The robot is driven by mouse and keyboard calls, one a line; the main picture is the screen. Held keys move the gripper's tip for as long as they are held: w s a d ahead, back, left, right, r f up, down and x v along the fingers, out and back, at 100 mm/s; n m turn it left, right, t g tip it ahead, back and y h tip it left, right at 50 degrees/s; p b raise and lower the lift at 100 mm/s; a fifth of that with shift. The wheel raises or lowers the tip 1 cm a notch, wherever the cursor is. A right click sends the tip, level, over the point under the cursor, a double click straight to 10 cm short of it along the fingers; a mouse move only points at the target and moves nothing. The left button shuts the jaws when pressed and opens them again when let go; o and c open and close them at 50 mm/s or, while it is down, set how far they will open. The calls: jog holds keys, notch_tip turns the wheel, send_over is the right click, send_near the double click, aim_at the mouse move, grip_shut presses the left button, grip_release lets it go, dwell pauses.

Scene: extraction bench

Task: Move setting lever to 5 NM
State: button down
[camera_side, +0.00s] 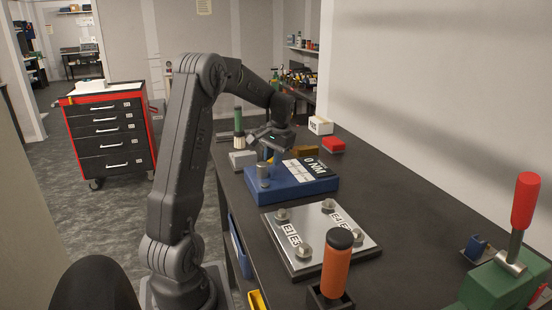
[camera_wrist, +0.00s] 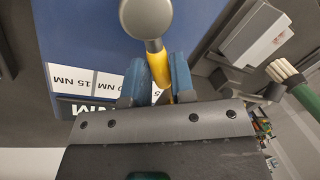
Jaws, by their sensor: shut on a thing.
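The blue setting box (camera_side: 305,186) sits on the dark bench and bears a dark plate (camera_side: 316,168) reading 0 NM. White label fields lie on its top; in the wrist view one label (camera_wrist: 70,78) reads 15 NM, upside down. A grey round post (camera_side: 263,176) stands at the box's left end. In the wrist view its grey round top (camera_wrist: 146,17) has the yellow setting lever (camera_wrist: 158,60) running from it between my blue fingers. My gripper (camera_wrist: 160,78) is shut on this lever; it also shows above the box in the side view (camera_side: 268,154). A 5 NM label is not readable.
A metal plate (camera_side: 345,246) with bolts lies in front of the box. An orange-handled tool (camera_side: 336,265) and a red-handled green device (camera_side: 505,275) stand nearer. Behind are a green-handled tool (camera_side: 239,127), a red block (camera_side: 333,144) and a white box (camera_side: 320,125).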

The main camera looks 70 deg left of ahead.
aim_at(279, 171)
jog(key=shift+s+a+n, duration=0.25)
jog(key=shift+a+n, duration=0.1)
jog(key=shift+n, duration=0.45)
jog(key=c, duration=1)
grip_release()
jog(key=shift+r, duration=0.15)
jog(key=r, duration=0.4)
jog(key=w+d+r, duration=0.1)
jog(key=r, duration=0.4)
jog(key=w+d+r, duration=0.1)
jog(key=r, duration=0.3)
jog(key=shift+r, duration=0.15)
